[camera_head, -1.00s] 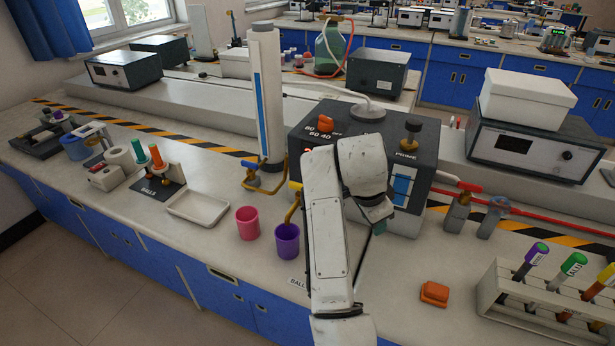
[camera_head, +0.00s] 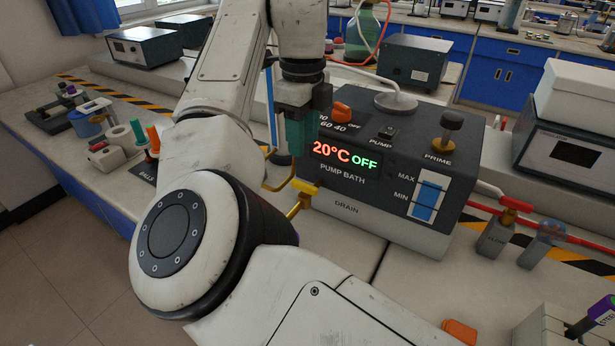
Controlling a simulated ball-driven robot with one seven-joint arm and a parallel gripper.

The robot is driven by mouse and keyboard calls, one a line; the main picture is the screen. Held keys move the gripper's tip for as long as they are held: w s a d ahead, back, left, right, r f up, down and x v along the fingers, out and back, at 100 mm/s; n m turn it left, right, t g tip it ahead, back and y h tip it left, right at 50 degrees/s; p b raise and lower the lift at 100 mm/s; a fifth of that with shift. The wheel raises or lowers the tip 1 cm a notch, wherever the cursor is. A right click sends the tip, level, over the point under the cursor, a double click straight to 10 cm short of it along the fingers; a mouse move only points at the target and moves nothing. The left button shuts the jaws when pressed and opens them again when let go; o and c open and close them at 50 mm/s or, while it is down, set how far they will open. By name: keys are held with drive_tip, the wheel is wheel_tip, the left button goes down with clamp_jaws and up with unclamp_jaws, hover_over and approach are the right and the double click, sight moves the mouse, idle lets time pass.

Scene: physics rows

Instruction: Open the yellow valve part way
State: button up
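The yellow valve (camera_head: 304,188) is a small yellow handle on a brass spout at the lower left of the grey pump bath (camera_head: 345,215), beside the word DRAIN. The spout's lower end is partly hidden by my arm. My gripper (camera_head: 298,152) points down in front of the bath's left side, with teal fingers, above the yellow valve in the picture. I see a gap between them in the picture but cannot tell their distance in depth. The fingers overlap in this view, so their opening does not show. The bath display reads 20°C OFF.
A red-handled valve (camera_head: 515,204) stands right of the bath on a red hose. A brass tap pipe (camera_head: 280,178) lies just left of the yellow valve. An orange block (camera_head: 459,332) is at the lower right. My arm covers much of the bench's middle.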

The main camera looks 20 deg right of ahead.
sight(304, 184)
wheel_tip(304, 184, down, 10)
drive_tip(key=shift+f, duration=0.1)
idle(0.4)
clamp_jaws()
idle(0.3)
